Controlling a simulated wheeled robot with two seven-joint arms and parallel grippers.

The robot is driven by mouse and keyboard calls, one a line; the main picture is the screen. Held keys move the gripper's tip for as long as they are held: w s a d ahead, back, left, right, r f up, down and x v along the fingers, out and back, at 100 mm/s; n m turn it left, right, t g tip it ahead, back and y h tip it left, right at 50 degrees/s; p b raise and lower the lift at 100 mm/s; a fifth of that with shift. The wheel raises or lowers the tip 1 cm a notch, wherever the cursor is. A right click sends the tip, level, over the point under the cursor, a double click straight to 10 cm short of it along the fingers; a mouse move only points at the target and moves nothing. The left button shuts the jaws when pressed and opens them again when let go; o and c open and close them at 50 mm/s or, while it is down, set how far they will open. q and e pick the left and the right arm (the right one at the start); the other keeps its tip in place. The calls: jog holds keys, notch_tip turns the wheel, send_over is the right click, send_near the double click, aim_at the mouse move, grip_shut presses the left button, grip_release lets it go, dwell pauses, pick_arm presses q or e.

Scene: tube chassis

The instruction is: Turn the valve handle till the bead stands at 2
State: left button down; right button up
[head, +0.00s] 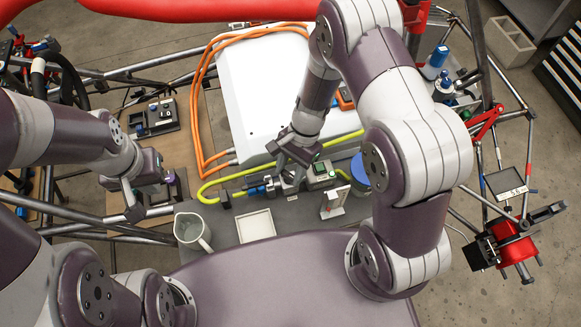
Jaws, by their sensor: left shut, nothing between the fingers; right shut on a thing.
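The valve (289,186) sits on the grey bench in the middle of the head view, with blue fittings and a yellow hose on its left. My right gripper (294,160) reaches down over it from above and is shut on what appears to be the valve handle, which the fingers mostly hide. The bead and the number marks are too small or hidden to read. My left gripper (134,202) is shut and empty, at the left beside the bench, well away from the valve.
A white jug (192,232) and a shallow white tray (256,226) stand at the front left of the bench. A small white stand (334,204) and a blue-lidded container (361,172) are right of the valve. A large white case (262,90) with orange cables lies behind.

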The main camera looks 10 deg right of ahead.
jog(key=o, duration=1.1)
jog(key=shift+c, duration=0.2)
jog(key=b+v, duration=0.2)
jog(key=v, duration=1)
jog(key=shift+r, duration=0.35)
jog(key=shift+w, duration=0.1)
jog(key=s+d+n+t+h+b, duration=0.3)
jog(key=s+n, duration=0.4)
jog(key=n, duration=0.3)
jog(key=shift+d+f+n+t+h, duration=0.3)
jog(key=shift+d+f+t, duration=0.25)
jog(key=shift+d, duration=0.3)
